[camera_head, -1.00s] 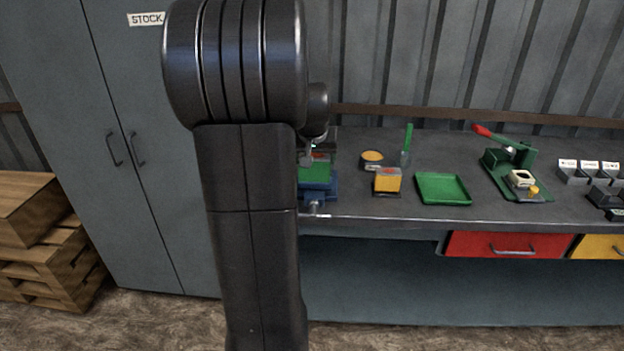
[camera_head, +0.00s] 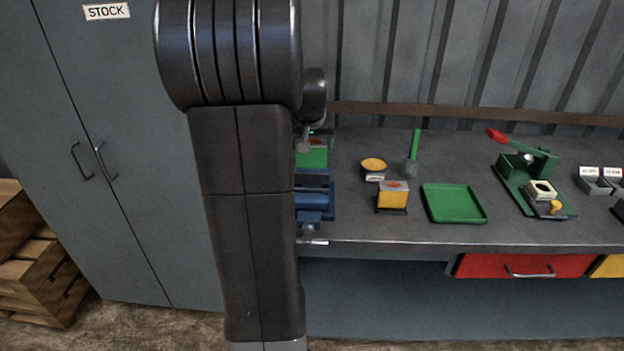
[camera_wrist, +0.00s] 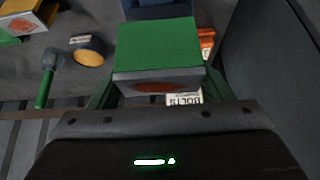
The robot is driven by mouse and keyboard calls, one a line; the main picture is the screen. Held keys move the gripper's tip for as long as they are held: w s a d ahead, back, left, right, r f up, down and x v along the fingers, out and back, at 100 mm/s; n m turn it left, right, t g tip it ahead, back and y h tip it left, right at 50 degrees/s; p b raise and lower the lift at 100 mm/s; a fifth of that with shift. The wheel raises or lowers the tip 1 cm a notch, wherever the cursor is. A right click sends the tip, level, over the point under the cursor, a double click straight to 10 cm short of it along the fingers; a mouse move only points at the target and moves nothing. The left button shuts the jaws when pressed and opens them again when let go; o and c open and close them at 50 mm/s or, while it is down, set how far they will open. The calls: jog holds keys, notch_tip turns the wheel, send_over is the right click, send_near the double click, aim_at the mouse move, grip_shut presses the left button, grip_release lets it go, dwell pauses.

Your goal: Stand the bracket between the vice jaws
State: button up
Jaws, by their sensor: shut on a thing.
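A green block with a grey end bearing a red oval, which I take to be the bracket, is held between the fingers of my gripper (camera_wrist: 158,74) in the wrist view. The block (camera_wrist: 160,42) also shows in the head view (camera_head: 312,158), partly hidden by my arm. The blue vice (camera_head: 316,201) stands at the bench's front edge, its left part hidden by my arm. Part of the vice (camera_wrist: 160,9) shows beyond the block in the wrist view. In the head view the block appears behind or above the vice; its height over it and the jaw gap cannot be told.
A yellow block (camera_head: 393,197), a round tan-topped pot (camera_head: 373,166), a green-handled brush (camera_head: 413,153) and a green tray (camera_head: 453,203) stand right of the vice. A green press with a red lever (camera_head: 530,177) is farther right. An orange item (camera_wrist: 207,42) lies close beside the held block.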

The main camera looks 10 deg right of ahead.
aim_at(311, 167)
notch_tip(311, 167, down, 9)
jog(key=shift+s+r, duration=0.1)
dwell(0.3)
jog(key=shift+f, duration=0.3)
jog(key=o, duration=1.4)
jog(key=shift+r, duration=0.1)
jog(key=shift+r, duration=0.15)
jog(key=v, duration=1.2)
